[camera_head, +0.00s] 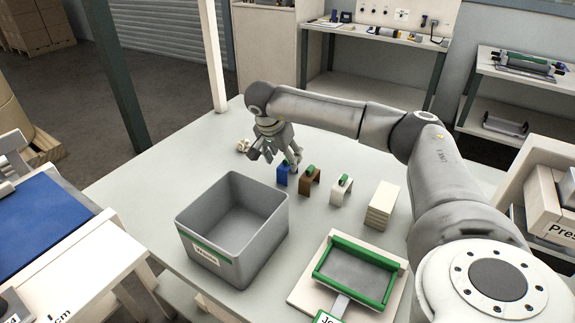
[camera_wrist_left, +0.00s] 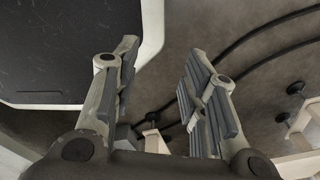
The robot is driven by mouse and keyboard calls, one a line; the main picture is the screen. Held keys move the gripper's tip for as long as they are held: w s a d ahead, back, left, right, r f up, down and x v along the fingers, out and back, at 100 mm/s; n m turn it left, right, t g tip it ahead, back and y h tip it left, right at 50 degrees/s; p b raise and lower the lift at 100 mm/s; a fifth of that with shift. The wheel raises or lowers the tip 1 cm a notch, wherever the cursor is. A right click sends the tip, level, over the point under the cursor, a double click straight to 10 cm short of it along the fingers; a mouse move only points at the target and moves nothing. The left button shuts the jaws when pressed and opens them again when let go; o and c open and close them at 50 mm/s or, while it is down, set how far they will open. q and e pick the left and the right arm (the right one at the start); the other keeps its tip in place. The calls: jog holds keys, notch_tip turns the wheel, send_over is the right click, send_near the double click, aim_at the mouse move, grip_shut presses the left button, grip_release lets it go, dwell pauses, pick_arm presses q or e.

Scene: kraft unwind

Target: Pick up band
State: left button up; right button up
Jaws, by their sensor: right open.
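My right gripper (camera_head: 275,159) is open at the far side of the table, with its fingers pointing down close to a small blue block-like piece (camera_head: 283,177). I cannot tell whether they touch it. Next to it on the right stand a brown arch-shaped piece (camera_head: 307,187) and a white one (camera_head: 339,194), each with a green part on top. I cannot tell which item is the band. Small pale pieces (camera_head: 242,146) lie left of the gripper. My left gripper (camera_wrist_left: 162,55) shows only in the left wrist view, open and empty, its fingers wide apart.
A grey bin (camera_head: 258,245) with a white label stands on the pale table (camera_head: 150,195). Right of it are a green-framed tray (camera_head: 383,288) and a pale ridged block (camera_head: 381,208). A blue-topped bench (camera_head: 35,225) is at left. Shelves stand behind.

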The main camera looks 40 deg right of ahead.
aim_at(285, 165)
jog(key=x, duration=0.2)
jog(key=p+x, duration=0.1)
jog(key=x, duration=0.2)
jog(key=shift+w+d+f, duration=0.15)
jog(key=shift+w+f, duration=0.15)
jog(key=shift+f, duration=0.05)
jog(key=c, duration=0.8)
